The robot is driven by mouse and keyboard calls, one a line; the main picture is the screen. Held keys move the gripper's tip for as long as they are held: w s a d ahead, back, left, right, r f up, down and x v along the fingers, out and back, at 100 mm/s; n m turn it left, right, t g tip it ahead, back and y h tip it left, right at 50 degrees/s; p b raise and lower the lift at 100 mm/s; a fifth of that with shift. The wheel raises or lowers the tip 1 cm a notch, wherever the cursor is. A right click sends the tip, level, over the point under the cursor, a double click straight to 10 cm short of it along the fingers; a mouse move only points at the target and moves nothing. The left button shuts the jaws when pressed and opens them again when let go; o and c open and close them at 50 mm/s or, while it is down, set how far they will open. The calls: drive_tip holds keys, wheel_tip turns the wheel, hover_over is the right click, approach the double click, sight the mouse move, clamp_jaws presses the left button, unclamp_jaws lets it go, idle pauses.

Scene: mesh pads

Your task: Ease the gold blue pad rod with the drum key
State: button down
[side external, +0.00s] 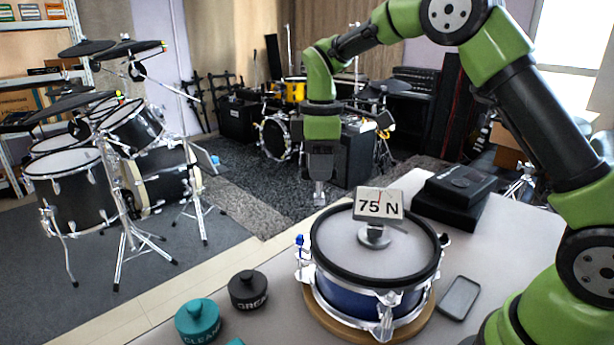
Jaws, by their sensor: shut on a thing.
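The practice pad is a small blue drum (338,290) with a grey mesh head and black rim, standing on a round wooden base. A rod with a blue top (299,243) stands at its left rim; I see no clear gold on it. Silver rods also show at the front (384,322) and right (444,241). A gauge reading 75 N (379,204) stands on the head. My gripper (319,176) is shut on a small silver piece, apparently the drum key (319,194), pointing down. In this view it appears above the drum's back left edge, apart from the rods.
A teal lidded jar (198,322) and a dark lidded jar (248,290) stand left of the drum. A grey shallow tray (459,298) lies at right. Stacked black boxes (452,206) stand behind right. Drum kits fill the room beyond the white table.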

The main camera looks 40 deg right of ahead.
drive_tip(key=d+r+m, duration=0.1)
drive_tip(key=d+m, duration=0.5)
drive_tip(key=m, duration=0.7)
drive_tip(key=s+d+r+m, duration=0.1)
drive_tip(key=d+m, duration=0.5)
drive_tip(key=m, duration=0.8)
drive_tip(key=shift+r, duration=0.3)
drive_tip(key=shift+f, duration=3.35)
